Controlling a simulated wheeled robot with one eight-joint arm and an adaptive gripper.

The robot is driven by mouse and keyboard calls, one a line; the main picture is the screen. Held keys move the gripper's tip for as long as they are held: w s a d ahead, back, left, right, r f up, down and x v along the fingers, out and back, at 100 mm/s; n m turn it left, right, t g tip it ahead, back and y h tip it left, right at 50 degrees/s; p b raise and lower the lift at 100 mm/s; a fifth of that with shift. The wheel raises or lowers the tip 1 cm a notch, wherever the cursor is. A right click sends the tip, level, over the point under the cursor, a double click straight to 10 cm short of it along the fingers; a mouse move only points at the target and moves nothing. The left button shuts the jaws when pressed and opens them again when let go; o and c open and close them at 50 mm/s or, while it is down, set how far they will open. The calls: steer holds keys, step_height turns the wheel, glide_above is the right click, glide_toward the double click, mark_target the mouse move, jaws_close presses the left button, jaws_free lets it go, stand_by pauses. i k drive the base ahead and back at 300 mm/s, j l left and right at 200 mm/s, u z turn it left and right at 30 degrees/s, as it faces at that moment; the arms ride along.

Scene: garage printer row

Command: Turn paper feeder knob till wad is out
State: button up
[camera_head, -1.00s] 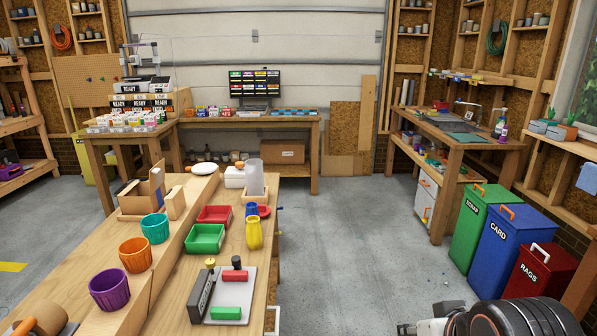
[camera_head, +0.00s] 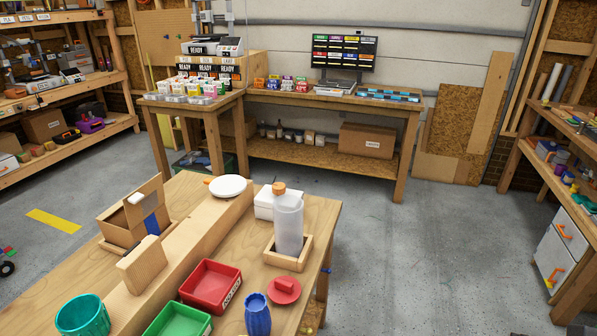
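I cannot clearly make out a paper feeder knob or a wad of paper. Grey and white machines (camera_head: 212,46) stand on top of a rack marked READY (camera_head: 207,72) on the back left table, too small to read in detail. On the near bench, a small orange-brown knob-like piece (camera_head: 278,188) shows above a white box (camera_head: 268,205), partly behind a translucent cylinder (camera_head: 289,226); I cannot tell what it belongs to. My gripper is not in view.
Grey floor (camera_head: 420,250) is clear to the right.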

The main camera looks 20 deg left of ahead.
mark_target(278, 188)
steer(key=i+u, duration=0.35)
steer(key=i+l+u, duration=0.35)
steer(key=i, duration=0.15)
steer(key=i+l+u, duration=0.2)
steer(key=i+u, duration=0.15)
steer(key=i+l+u, duration=0.65)
steer(key=l, duration=0.25)
steer(key=i+l+u, duration=0.35)
steer(key=l, duration=0.2)
steer(key=l+u, duration=0.35)
steer(key=l, duration=0.2)
steer(key=i+l+u, duration=0.1)
steer(key=l+u, duration=0.25)
steer(key=l, duration=0.3)
